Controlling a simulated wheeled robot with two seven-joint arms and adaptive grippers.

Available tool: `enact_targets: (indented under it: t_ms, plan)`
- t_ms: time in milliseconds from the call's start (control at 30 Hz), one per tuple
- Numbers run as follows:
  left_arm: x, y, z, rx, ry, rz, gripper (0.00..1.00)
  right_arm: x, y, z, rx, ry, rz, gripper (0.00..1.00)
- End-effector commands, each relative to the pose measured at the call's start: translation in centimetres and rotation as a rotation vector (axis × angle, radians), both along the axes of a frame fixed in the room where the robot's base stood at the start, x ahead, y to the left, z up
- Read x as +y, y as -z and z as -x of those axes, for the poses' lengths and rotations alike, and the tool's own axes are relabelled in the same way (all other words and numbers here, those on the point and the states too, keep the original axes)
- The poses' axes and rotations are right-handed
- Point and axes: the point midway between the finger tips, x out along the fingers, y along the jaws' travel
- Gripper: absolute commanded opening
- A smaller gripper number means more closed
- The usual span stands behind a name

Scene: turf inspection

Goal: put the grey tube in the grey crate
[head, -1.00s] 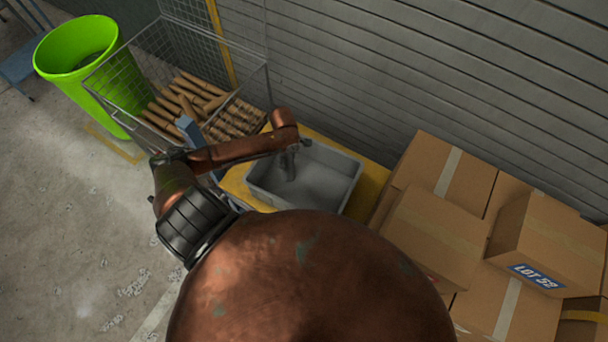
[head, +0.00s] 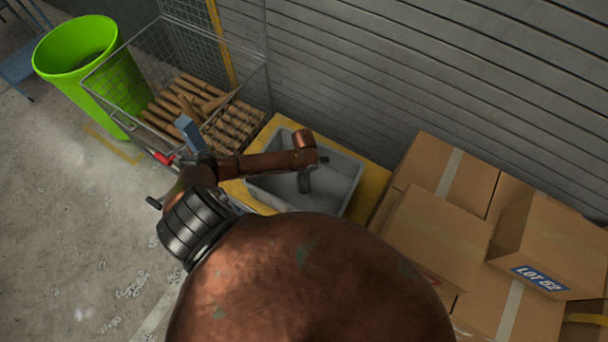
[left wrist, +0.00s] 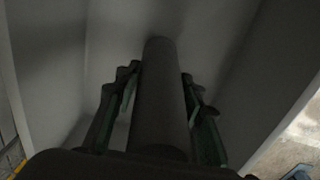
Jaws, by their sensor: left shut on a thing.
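The grey crate (head: 342,188) sits on a yellow surface by the wall. My left gripper (head: 304,182) points down over the crate's inside. In the left wrist view its two fingers (left wrist: 160,82) are closed around the dark grey tube (left wrist: 160,110), one on each side. The tube points away from the wrist toward the crate's inside, with the grey walls (left wrist: 45,60) around it. I cannot tell whether the tube touches the crate's floor. In the head view the tube cannot be told apart from the dark gripper. My right gripper is not in view.
A wire basket (head: 262,75) with several brown rolls stands left of the crate, beside a green bin (head: 105,85). Cardboard boxes (head: 435,230) are stacked close on the right. A slatted wall (head: 430,70) is behind. Open concrete floor (head: 60,200) lies at left.

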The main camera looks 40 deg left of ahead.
Motion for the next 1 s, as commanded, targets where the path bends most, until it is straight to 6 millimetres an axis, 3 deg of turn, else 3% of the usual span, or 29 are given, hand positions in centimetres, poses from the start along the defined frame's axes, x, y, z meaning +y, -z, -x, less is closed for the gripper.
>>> enact_targets:
  t_ms: [167,200,433,767,1000]
  plan:
    - [0.0,0.2,0.0,0.001,-0.001,0.0,0.12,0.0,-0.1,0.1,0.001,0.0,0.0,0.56]
    - [0.0,0.2,0.0,0.001,-0.001,-0.001,0.37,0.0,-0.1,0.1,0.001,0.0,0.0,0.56]
    - [0.0,0.2,0.0,0.001,0.0,0.0,0.53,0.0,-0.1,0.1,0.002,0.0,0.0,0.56]
    - [0.0,0.0,0.0,0.0,0.001,0.0,0.54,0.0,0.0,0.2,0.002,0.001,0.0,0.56]
    - [0.0,-3.4,0.1,0.0,0.001,0.002,0.54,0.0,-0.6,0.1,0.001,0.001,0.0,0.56]
